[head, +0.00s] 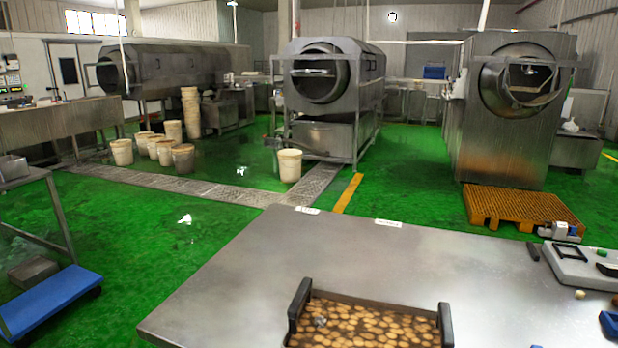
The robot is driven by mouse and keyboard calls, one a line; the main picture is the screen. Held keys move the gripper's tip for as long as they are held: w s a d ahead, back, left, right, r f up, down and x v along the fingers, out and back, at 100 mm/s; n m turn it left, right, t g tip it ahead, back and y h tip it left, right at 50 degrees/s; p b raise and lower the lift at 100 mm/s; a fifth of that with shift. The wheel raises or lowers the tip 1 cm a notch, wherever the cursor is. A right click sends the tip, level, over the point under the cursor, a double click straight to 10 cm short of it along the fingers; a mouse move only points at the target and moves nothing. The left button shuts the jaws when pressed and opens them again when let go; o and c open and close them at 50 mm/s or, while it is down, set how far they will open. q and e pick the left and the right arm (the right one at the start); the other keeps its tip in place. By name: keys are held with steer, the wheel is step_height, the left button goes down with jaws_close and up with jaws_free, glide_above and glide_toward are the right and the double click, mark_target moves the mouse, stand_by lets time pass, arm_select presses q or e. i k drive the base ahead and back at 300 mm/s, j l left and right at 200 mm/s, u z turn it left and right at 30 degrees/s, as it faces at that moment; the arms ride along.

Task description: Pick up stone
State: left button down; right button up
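A small grey lump (320,321), which looks like the stone, lies in a tray (375,299) at the bottom of the head view. The tray holds many round tan pieces (372,325) and has a black handle at each end. The lump is near the tray's left end, on top of the tan pieces. The tray's near side is cut off by the picture's lower edge. Neither of my grippers is in view.
The tray stands on a wide metal table (260,270). Its left and middle surface is clear. A white board or scale (580,268), a small tan piece (580,295) and a blue object (609,324) are at the right. Large drum machines (335,85) stand beyond on green floor.

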mark_target(319, 321)
steer(key=u, duration=0.85)
steer(key=i+j+u, duration=0.25)
steer(key=u, duration=0.2)
steer(key=i+j+u, duration=0.2)
steer(key=u, duration=0.3)
steer(key=i+u, duration=0.45)
steer(key=i+z, duration=0.2)
steer(key=i, duration=0.25)
steer(key=i+j+z, duration=0.15)
steer(key=i, duration=0.3)
steer(key=i+j+z, duration=0.2)
steer(key=i, duration=0.25)
steer(key=i+j+z, duration=0.15)
steer(key=i, duration=0.25)
steer(key=i+l+z, duration=0.2)
steer(key=z, duration=0.2)
steer(key=i+l+z, duration=0.1)
steer(key=i+z, duration=0.75)
steer(key=i+j+z, duration=0.15)
steer(key=i+z, duration=0.4)
steer(key=i, duration=0.65)
steer(key=i+j+z, duration=0.1)
steer(key=i, duration=0.65)
steer(key=i+z, duration=0.15)
steer(key=z, duration=3.7)
